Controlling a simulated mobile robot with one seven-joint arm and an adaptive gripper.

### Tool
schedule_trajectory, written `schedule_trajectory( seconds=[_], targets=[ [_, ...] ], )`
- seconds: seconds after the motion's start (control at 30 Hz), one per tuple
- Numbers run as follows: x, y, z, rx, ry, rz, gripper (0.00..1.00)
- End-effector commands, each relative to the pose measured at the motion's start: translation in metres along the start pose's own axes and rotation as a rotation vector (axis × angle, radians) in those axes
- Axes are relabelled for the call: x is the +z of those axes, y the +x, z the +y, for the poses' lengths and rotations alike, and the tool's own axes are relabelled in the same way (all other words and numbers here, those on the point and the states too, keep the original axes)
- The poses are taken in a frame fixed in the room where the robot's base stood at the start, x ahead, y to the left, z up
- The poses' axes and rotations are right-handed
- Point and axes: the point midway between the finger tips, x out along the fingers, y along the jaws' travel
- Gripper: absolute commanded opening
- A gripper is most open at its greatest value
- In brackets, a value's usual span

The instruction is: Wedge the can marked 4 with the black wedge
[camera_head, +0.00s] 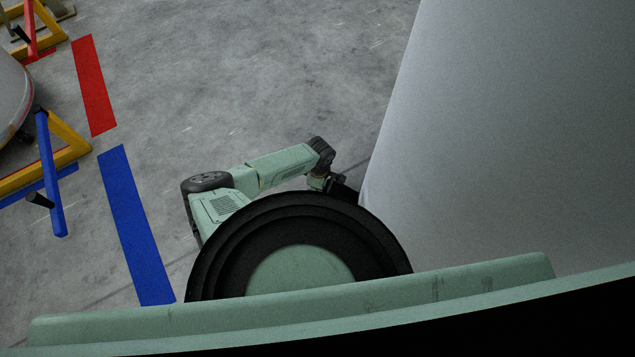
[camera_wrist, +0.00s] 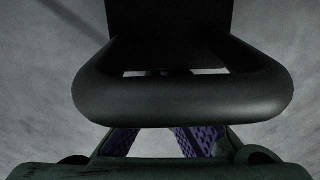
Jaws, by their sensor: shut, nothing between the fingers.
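A black piece with a thick rounded handle bar (camera_wrist: 180,97), which looks like the black wedge, fills the upper middle of the wrist view. My gripper (camera_wrist: 165,73) is shut and empty; its purple-padded fingers pass behind the bar, and their tips show in the narrow gap beyond it. I cannot tell whether they touch the handle. In the head view my gripper (camera_head: 333,184) is low by the floor, beside a large pale curved surface (camera_head: 510,130), perhaps a can. A dark piece near it is mostly hidden by my base. No mark 4 is visible.
At the left stand yellow frames (camera_head: 70,150) with a blue bar (camera_head: 50,180) and a red bar (camera_head: 31,30), beside a grey rounded body (camera_head: 12,95). A red strip (camera_head: 93,85) and a blue strip (camera_head: 135,225) lie on the floor. The middle floor is clear.

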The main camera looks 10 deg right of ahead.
Motion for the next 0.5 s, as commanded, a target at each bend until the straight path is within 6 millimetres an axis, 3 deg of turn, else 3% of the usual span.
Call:
schedule_trajectory(
  seconds=[0.17, 0.5],
  targets=[
    [0.003, -0.022, 0.001, 0.004, 0.005, -0.007, 0.0],
    [0.0, -0.093, 0.0, 0.001, 0.003, -0.001, 0.0]
  ],
)
